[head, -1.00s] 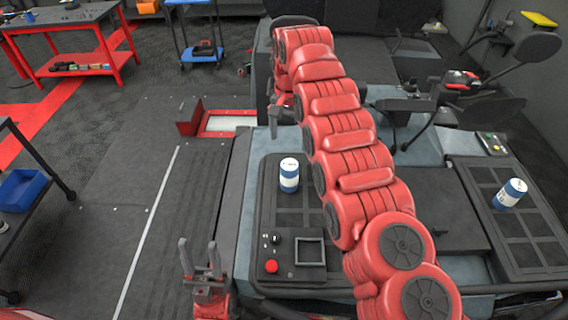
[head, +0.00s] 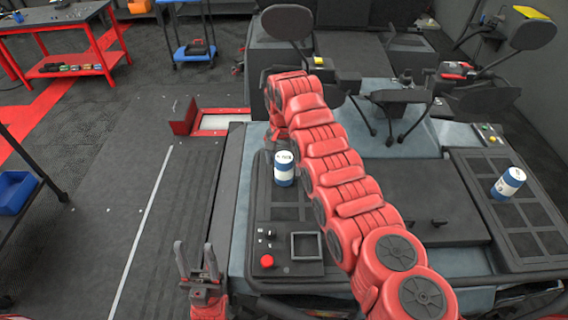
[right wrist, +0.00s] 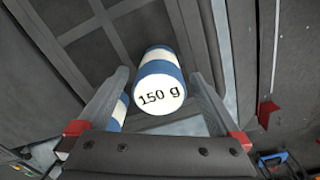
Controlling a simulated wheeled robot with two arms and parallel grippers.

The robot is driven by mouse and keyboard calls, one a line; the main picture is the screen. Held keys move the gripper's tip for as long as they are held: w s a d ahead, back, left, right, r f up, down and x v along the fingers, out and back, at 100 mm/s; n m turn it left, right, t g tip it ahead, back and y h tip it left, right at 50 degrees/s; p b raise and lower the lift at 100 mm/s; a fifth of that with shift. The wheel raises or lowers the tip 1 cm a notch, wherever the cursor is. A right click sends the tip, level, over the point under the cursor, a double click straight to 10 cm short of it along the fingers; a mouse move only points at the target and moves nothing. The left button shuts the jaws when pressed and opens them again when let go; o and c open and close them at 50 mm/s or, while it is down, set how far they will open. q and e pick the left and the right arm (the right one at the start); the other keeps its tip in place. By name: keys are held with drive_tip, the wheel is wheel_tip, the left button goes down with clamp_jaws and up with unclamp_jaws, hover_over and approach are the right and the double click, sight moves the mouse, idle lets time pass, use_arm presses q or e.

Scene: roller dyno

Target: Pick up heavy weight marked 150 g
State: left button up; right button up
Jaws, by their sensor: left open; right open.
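A blue and white cylindrical weight (head: 284,168) stands upright on the left dark grid panel in the head view. In the right wrist view the weight (right wrist: 158,80) shows its white end marked "150 g". My right gripper (right wrist: 161,76) is open, with one finger on each side of the weight, not closed on it. In the head view the right gripper is mostly hidden by my red arm, just behind the weight. A second blue and white weight (head: 508,183) sits on the right grid panel. My left gripper (head: 195,248) is open and empty at the lower left.
A control box with a red button (head: 267,261) is in front of the near weight. A raised dark block (head: 430,200) lies between the two panels. Mirrors and thin stalks (head: 495,95) rise at the back right.

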sight(284, 172)
wheel_tip(284, 172, down, 3)
drive_tip(key=shift+s+f+p, duration=0.1)
drive_tip(key=shift+s+p, duration=0.05)
drive_tip(key=shift+p, duration=0.85)
drive_tip(key=shift+f, duration=0.55)
drive_tip(key=c, duration=1.5)
drive_tip(key=shift+c, duration=0.2)
